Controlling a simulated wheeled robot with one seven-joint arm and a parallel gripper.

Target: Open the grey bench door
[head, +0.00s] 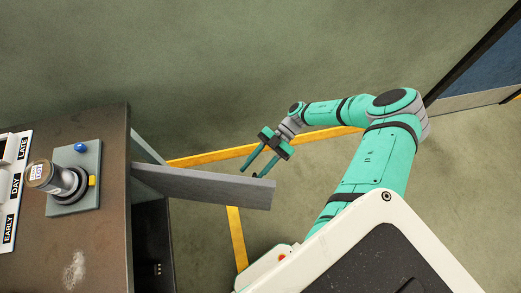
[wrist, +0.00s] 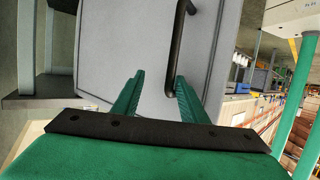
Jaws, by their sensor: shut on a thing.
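The grey bench door (head: 200,185) stands swung out from the side of the bench in the head view, its free end pointing right. The bench's dark inside (head: 153,245) shows beside it. In the wrist view the door's light grey face (wrist: 125,45) fills the middle. Its dark bar handle (wrist: 175,50) runs down to my fingers. My gripper (head: 254,175) is at the door's far face near the free end. The exact contact is hard to see.
The bench top (head: 100,235) carries a grey plate (head: 75,195) with a round capped device and a blue button. A label board (head: 14,185) lies at the left edge. Yellow floor lines (head: 210,156) cross open floor. A wall edge (head: 480,100) stands at the right.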

